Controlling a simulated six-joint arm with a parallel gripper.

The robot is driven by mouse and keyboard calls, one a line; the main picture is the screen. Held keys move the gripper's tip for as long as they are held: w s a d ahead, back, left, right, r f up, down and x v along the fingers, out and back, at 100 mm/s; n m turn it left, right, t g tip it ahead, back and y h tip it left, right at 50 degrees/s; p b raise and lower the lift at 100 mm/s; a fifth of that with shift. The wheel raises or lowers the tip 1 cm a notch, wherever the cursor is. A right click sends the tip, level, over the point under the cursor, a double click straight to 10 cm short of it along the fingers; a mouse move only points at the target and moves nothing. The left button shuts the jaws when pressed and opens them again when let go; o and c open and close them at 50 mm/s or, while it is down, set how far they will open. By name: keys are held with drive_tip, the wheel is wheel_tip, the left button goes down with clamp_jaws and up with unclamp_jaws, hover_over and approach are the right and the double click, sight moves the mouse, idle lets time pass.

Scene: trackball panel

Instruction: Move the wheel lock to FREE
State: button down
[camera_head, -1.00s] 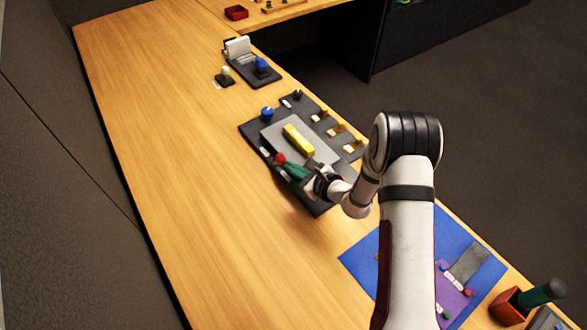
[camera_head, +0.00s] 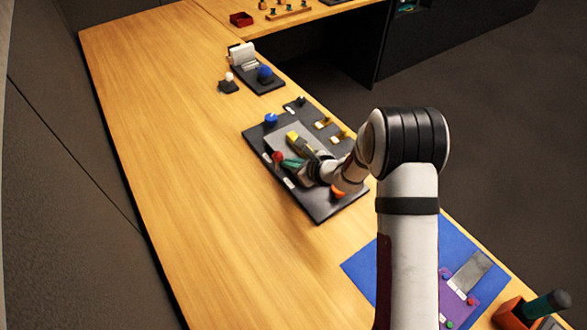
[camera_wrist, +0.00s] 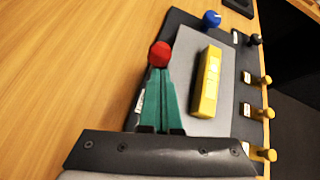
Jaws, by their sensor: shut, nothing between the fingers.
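The dark panel (camera_head: 322,212) lies on the desk with a grey raised plate (camera_wrist: 228,63) and a long yellow bar (camera_wrist: 210,80). A red ball knob (camera_head: 278,157) stands at the panel's left side, near white labels; it is probably the wheel lock's handle, but I cannot read any label. My gripper (camera_head: 285,161) has green fingers, shut and empty, over the panel's left part. In the wrist view the red knob (camera_wrist: 160,53) shows just beyond the fingertips (camera_wrist: 161,72); I cannot tell whether they touch. The knob's base is hidden behind the fingers.
A blue knob (camera_wrist: 212,19) stands at the panel's far end. Several yellow levers (camera_wrist: 266,114) and a black knob (camera_wrist: 255,40) line its right edge. An orange part (camera_head: 338,193) sits at the near right. The desk (camera_head: 180,150) left of the panel is clear.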

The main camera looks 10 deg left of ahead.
drive_tip(key=shift+w+a+r, duration=0.4)
drive_tip(key=shift+w+a, duration=0.15)
drive_tip(key=shift+a, duration=0.05)
drive_tip(key=shift+w+a+r, duration=0.35)
drive_tip(key=shift+w+a, duration=0.2)
drive_tip(key=shift+w+a+r, duration=0.15)
drive_tip(key=shift+w+a, duration=0.75)
drive_tip(key=shift+a, duration=0.2)
wheel_tip(320, 180, up, 10)
drive_tip(key=d, duration=0.2)
